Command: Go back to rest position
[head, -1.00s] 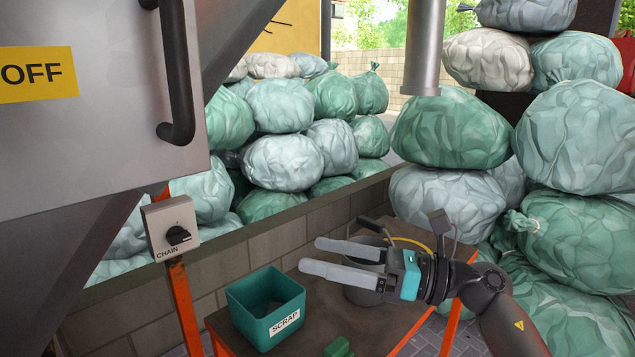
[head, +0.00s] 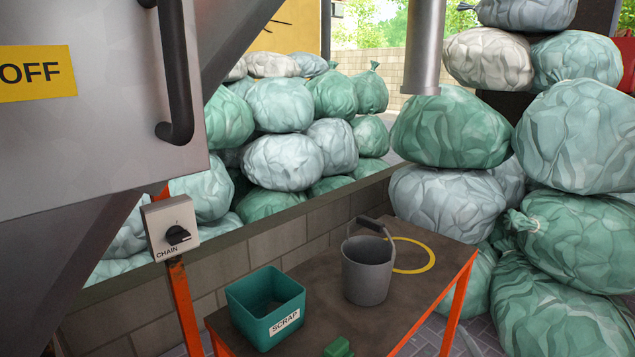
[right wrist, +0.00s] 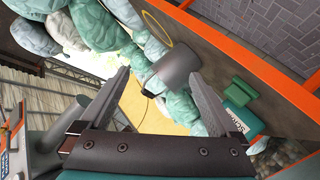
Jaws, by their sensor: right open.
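My right gripper (right wrist: 160,76) is open in the right wrist view, with its two grey fingers spread and nothing held between them. The grey bucket (head: 367,270) stands upright on the table, its handle over the top left. In the right wrist view the bucket (right wrist: 176,68) shows beyond the fingertips, apart from them. In the head view my right gripper is out of the picture, except perhaps a thin grey tip low at the right. My left gripper shows in neither view.
The orange-framed table (head: 310,308) bears a teal SCRAP bin (head: 265,306), a green piece (head: 338,347) and a yellow ring (head: 412,256). A CHAIN switch box (head: 171,228) stands at left. Stacked bags (head: 575,135) rise on the right.

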